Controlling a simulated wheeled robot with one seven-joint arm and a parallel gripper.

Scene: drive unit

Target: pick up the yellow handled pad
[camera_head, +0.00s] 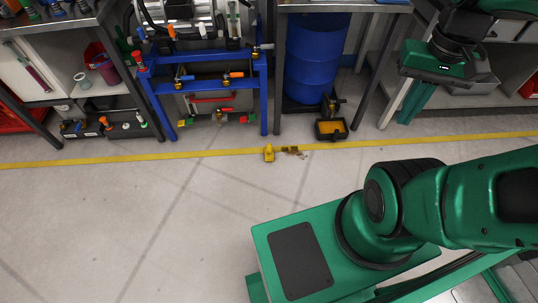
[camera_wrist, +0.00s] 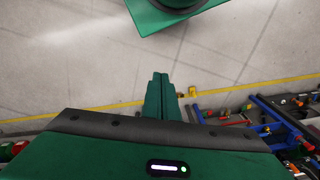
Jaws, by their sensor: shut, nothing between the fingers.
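A small yellow block-like object, which looks like the yellow handled pad (camera_head: 269,153), lies on the floor at the yellow line. It also shows small in the wrist view (camera_wrist: 193,91), right of my fingers; its handle is too small to make out. My gripper (camera_head: 405,117) is high at the upper right of the head view, well apart from the pad. In the wrist view its fingers (camera_wrist: 160,76) are shut together and empty.
Brown debris (camera_head: 291,151) lies beside the pad. A black and yellow tray (camera_head: 331,130) stands on the floor near the blue barrel (camera_head: 312,62). A blue frame (camera_head: 205,85) and benches line the back. The grey floor (camera_head: 130,220) in front of the line is clear.

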